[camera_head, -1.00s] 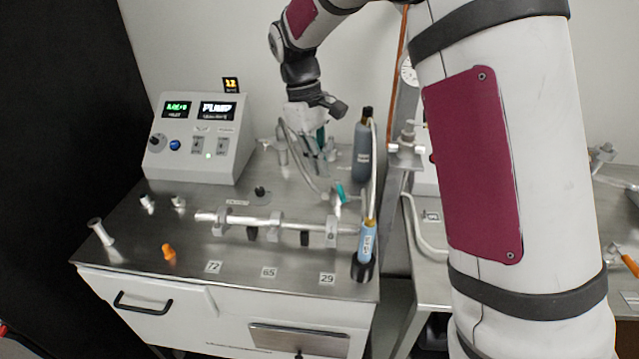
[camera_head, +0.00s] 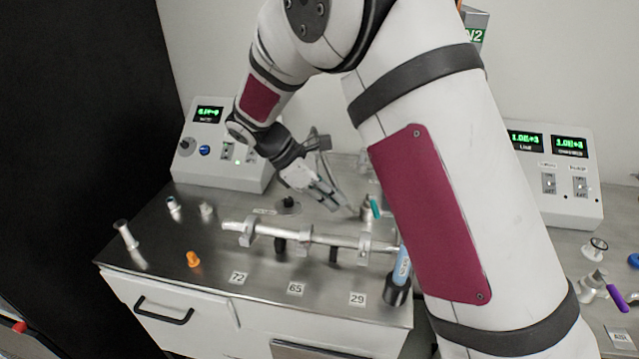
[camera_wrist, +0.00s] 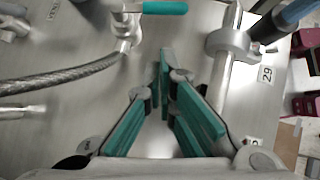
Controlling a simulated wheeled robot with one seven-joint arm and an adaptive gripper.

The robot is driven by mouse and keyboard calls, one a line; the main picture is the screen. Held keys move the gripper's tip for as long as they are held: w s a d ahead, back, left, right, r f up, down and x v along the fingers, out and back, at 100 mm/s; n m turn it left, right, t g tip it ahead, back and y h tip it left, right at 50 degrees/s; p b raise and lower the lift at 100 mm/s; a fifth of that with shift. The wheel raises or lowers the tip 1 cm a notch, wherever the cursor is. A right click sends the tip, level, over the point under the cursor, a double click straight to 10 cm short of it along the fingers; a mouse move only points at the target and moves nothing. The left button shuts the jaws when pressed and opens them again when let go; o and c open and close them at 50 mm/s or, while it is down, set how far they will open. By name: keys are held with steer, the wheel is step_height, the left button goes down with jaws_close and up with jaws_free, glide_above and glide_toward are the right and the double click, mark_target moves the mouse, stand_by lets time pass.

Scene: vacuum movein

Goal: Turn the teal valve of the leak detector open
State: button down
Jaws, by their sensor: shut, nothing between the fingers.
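The teal valve handle (camera_head: 375,207) sits on a metal fitting near the right end of the steel bench. It also shows at the top of the wrist view as a teal bar (camera_wrist: 165,8), lying roughly sideways above the fitting with a braided hose. My gripper (camera_head: 338,204) is shut and empty, low over the bench, just left of the handle. In the wrist view the gripper's teal-padded fingers (camera_wrist: 165,62) point up the picture, below the handle and apart from it. The leak detector console (camera_head: 215,150) stands at the back left, partly hidden by my arm.
A horizontal metal tube (camera_head: 300,235) in clamps runs in front of the gripper. An orange knob (camera_head: 193,259) and small fittings stand on the left bench. A second console (camera_head: 552,175) is at right.

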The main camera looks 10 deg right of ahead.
mark_target(373, 206)
steer(key=shift+s+d+f+p, duration=0.15)
steer(key=shift+d+f, duration=0.15)
steer(key=shift+d, duration=0.5)
steer(key=shift+s+d+f+p, duration=0.1)
steer(key=shift+d+f, duration=0.25)
steer(key=shift+d, duration=0.5)
steer(key=shift+s+d+f+p, duration=0.15)
steer(key=shift+d+f, duration=0.15)
steer(key=shift+d, duration=0.5)
steer(key=shift+w, duration=0.1)
